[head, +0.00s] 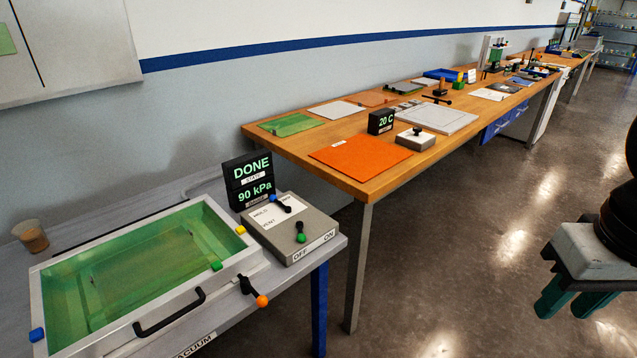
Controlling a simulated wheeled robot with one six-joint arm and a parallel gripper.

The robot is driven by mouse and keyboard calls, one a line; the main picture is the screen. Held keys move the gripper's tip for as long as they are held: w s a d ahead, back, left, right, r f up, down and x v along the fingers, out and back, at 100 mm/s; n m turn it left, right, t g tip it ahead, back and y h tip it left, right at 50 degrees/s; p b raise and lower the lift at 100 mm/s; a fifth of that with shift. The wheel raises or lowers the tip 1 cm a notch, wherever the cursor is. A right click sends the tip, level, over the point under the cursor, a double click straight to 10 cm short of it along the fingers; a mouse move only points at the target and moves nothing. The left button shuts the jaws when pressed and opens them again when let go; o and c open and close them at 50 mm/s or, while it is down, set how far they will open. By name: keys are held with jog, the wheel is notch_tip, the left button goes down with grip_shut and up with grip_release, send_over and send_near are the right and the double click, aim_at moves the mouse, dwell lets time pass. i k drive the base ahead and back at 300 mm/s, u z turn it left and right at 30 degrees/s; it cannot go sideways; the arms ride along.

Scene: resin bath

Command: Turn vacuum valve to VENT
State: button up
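A grey control box (290,227) stands at the right end of the near bench. A black lever with an orange tip (254,291) sits at the bath's front right; a VACUUM label (194,345) is on the front. My gripper (571,301), with teal fingers, is at the far right over the floor, open, empty and far from the levers.
A green resin bath (60,268) with a pale rim and black handle fills the near bench. A black display (248,181) reads DONE and 90 kPa. A cup (31,237) stands behind left. A long wooden table (349,178) extends right, with clear floor in front.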

aim_at(273, 198)
jog(key=z, duration=0.2)
jog(key=i, duration=0.8)
jog(key=u, duration=0.75)
jog(key=i, duration=0.65)
jog(key=u, duration=0.65)
